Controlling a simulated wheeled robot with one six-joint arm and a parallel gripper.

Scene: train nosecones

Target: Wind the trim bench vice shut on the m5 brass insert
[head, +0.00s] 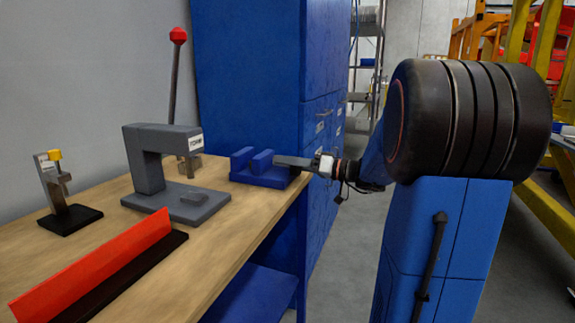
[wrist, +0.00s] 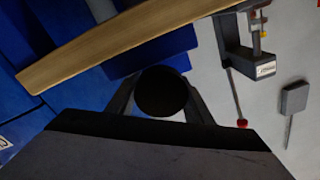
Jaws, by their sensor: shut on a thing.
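The blue bench vice (head: 262,175) stands at the far right end of the wooden bench, with a gap between its two upright jaws. My gripper (head: 292,162) reaches to its right side from the aisle. In the wrist view my gripper (wrist: 161,95) has its fingers on both sides of a dark round knob (wrist: 161,92) and is shut on it. The blue body of the vice (wrist: 150,60) shows just behind the knob. I cannot make out the M5 brass insert in either view. How far the vice jaws are apart is hard to tell.
A grey press (head: 150,165) with a red-knobbed lever (head: 178,38) stands left of the vice. A small stand (head: 68,215) and a red angled strip (head: 95,265) are nearer on the bench (head: 215,235). A tall blue cabinet (head: 250,60) rises behind the vice.

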